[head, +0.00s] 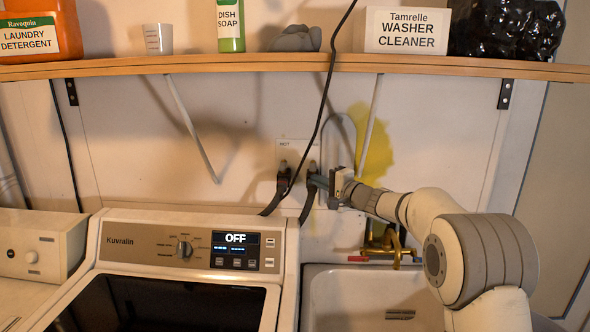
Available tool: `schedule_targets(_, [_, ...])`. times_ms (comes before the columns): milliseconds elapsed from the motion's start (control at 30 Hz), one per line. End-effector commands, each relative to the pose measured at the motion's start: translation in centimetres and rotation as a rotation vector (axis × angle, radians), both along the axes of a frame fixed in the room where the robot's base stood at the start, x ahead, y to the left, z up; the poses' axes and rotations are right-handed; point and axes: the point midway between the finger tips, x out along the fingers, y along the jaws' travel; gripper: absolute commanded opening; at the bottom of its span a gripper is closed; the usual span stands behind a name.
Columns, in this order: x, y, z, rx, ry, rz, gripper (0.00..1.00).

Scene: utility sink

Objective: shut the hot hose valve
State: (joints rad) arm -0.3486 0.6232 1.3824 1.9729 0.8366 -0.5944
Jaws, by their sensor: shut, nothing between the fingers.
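A pale outlet plate (297,149) is on the back wall above the washer's right end, with a small blurred label at its upper left that seems to read HOT. Two small dark hose valves sit on it: the left one (283,167), below that label, and the right one (311,167). A dark hose hangs from each. My gripper (314,180) comes in from the right, shut and empty, its tips at the right valve. I cannot tell whether they touch it. The handle positions are too small to read.
A black cord (327,95) hangs from above the shelf (290,62), past the plate. The washer (190,245) reads OFF. A sink (345,280) with a brass faucet (385,246) is below my arm. Bottles and boxes stand on the shelf.

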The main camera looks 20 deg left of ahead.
Motion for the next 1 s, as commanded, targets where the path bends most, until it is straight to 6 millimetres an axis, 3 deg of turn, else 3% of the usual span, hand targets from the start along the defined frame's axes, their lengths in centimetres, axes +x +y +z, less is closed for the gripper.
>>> schedule_targets(567, [0.8, 0.9, 0.1, 0.022, 0.001, -0.008, 0.00])
schedule_targets(1000, [3.9, 7.1, 0.3, 0.021, 0.002, -0.007, 0.00])
